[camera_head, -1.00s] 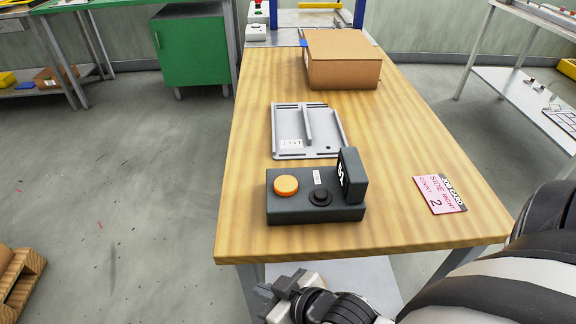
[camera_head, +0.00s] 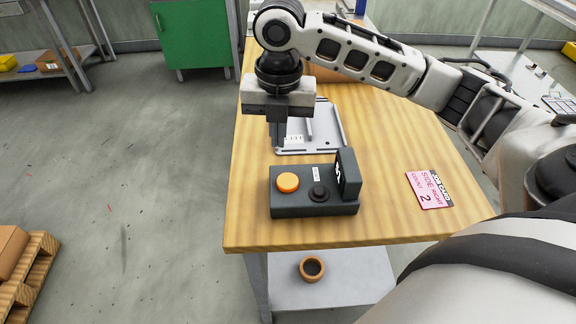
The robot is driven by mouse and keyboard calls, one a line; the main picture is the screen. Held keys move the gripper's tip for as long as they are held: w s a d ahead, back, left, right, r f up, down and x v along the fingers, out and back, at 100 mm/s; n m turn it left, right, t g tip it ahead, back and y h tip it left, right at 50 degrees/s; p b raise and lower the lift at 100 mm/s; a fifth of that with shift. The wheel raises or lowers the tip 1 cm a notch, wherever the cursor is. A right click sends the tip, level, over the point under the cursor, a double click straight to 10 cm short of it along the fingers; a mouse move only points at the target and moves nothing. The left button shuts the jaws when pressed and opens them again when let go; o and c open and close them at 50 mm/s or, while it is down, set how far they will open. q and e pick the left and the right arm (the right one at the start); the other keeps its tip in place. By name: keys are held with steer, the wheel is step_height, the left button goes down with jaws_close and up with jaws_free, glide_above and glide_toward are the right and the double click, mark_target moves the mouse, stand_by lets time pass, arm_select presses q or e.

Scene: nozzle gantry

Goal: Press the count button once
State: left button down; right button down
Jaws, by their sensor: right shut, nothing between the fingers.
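A dark grey counter box (camera_head: 300,208) sits near the front edge of the wooden table. A large orange button (camera_head: 287,183) is on its left, and a smaller black button (camera_head: 319,193) is to the right. A small display (camera_head: 348,172) stands up at its right end. I cannot read which button is labelled count. My right gripper (camera_head: 277,146) is shut and empty. It points down, its fingertips appearing just beyond the orange button and apart from it. My left gripper is not in view.
A grey metal tray (camera_head: 328,130) lies behind the counter box, partly hidden by my gripper. A cardboard box (camera_head: 322,74) behind is mostly covered by my arm. A pink job card (camera_head: 429,189) reading "side right, count 2" lies to the right. A small round container (camera_head: 312,268) sits on the lower shelf.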

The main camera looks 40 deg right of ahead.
mark_target(288, 180)
steer(key=d+r+n, duration=0.1)
steer(key=d+r, duration=0.1)
steer(key=shift+d+r, duration=0.1)
steer(key=shift+r, duration=0.3)
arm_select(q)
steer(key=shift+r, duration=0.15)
arm_select(e)
step_height(288, 180, down, 14)
steer(key=shift+f, duration=0.1)
stand_by(0.4)
